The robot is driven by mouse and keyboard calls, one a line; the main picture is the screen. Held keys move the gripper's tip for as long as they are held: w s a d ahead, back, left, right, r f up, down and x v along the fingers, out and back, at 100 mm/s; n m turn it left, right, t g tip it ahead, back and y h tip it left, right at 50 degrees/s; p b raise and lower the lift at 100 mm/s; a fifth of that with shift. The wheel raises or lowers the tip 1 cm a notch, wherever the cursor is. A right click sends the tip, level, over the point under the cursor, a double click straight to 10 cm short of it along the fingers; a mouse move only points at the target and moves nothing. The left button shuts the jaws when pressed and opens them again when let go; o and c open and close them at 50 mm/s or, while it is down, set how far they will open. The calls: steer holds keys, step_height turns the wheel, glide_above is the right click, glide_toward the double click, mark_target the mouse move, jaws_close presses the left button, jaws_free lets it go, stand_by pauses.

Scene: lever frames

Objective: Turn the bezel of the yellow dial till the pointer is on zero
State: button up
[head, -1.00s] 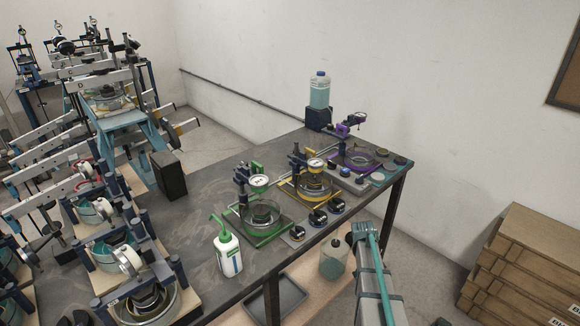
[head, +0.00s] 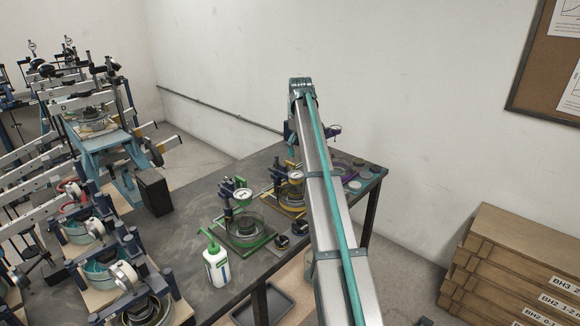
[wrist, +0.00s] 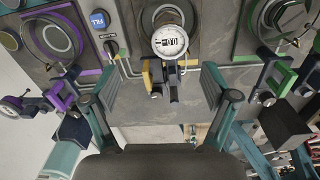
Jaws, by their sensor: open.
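The yellow dial (head: 295,176) stands over the yellow-framed cell (head: 290,199) on the bench, just left of my arm in the head view. In the wrist view the dial (wrist: 170,41) shows a round white face with dark figures, upper middle, on a dark stand with a yellow bracket (wrist: 147,75). Its pointer is too small to read. My gripper (wrist: 160,76) is open and empty. Its two teal-and-grey fingers are spread left and right below the dial in the picture, apart from its bezel. The head view does not show the gripper.
The green dial (head: 243,195) is on the left, and the purple-framed cell (wrist: 53,40) is on the other side. A white-and-green bottle (head: 216,265) stands at the near bench edge.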

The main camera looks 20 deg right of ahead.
mark_target(296, 174)
steer(key=f+p, duration=0.1)
steer(key=f, duration=0.2)
steer(key=a+f+p, duration=0.1)
steer(key=f, duration=0.2)
steer(key=f+p, duration=0.1)
steer(key=f, duration=0.2)
steer(key=shift+w+a+f, duration=0.15)
steer(key=shift+w+a, duration=0.15)
steer(key=c, duration=1.2)
steer(key=shift+o, duration=0.2)
steer(key=shift+n, duration=2)
steer(key=o, duration=1.2)
steer(key=shift+c, duration=0.2)
